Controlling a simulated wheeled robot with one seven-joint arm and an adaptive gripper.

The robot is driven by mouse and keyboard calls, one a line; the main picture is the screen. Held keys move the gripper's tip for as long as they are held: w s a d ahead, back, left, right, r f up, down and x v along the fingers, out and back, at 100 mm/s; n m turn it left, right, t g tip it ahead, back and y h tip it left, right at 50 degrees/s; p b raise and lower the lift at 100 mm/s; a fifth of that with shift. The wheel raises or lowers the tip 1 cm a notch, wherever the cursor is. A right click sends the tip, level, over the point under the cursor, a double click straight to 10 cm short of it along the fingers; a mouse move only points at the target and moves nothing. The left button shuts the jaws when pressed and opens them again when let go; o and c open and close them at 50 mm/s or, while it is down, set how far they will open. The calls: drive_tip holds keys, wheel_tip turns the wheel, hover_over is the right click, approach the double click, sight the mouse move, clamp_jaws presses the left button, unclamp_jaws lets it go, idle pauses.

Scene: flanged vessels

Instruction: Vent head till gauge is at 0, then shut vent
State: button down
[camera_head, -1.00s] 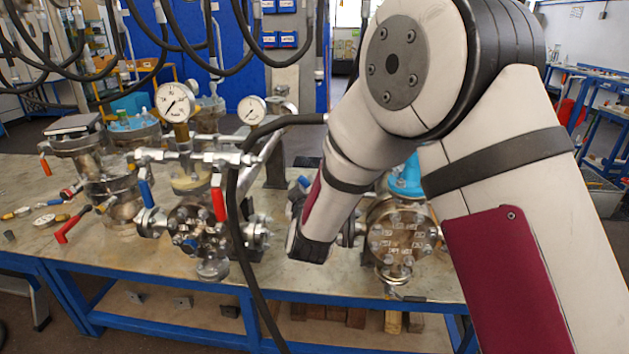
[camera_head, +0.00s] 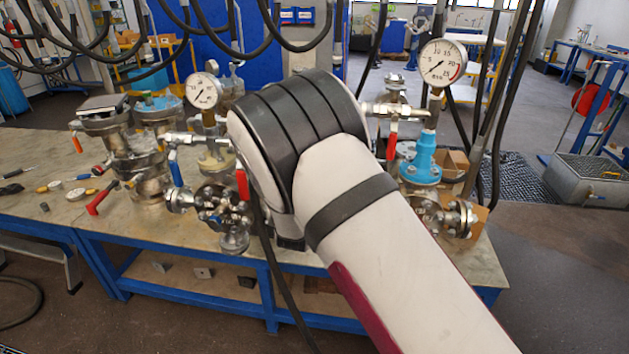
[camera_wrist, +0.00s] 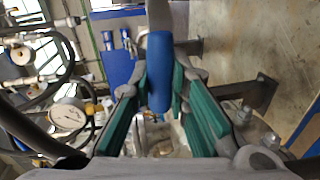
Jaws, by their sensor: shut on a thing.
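In the wrist view my gripper (camera_wrist: 160,100) has its green-padded fingers on both sides of a blue lever handle (camera_wrist: 159,72) and is shut on it. In the head view my arm hides the gripper and this handle. A vessel with a blue head (camera_head: 422,168) stands right of my arm, with a white gauge (camera_head: 443,62) above it and a red lever (camera_head: 391,146) hanging beside it. The gauge's needle is too small to read surely. Another gauge (camera_wrist: 68,116) shows at left in the wrist view; I cannot tell whose it is.
Left of my arm stands a flanged vessel (camera_head: 222,205) with its own gauge (camera_head: 201,90), a blue lever (camera_head: 176,172) and a red lever (camera_head: 242,183). More vessels (camera_head: 135,165) stand farther left on the blue-framed bench (camera_head: 190,255). Black hoses hang overhead and at right.

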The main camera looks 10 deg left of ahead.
drive_tip(key=shift+f+n, duration=0.3)
idle(0.4)
drive_tip(key=c, duration=1.5)
unclamp_jaws()
drive_tip(key=s, duration=0.4)
drive_tip(key=s+r, duration=0.1)
drive_tip(key=s, duration=0.2)
drive_tip(key=s+r, duration=0.1)
drive_tip(key=s, duration=0.3)
drive_tip(key=shift+s+a+r, duration=0.15)
drive_tip(key=shift+s+a, duration=0.2)
drive_tip(key=shift+a, duration=0.05)
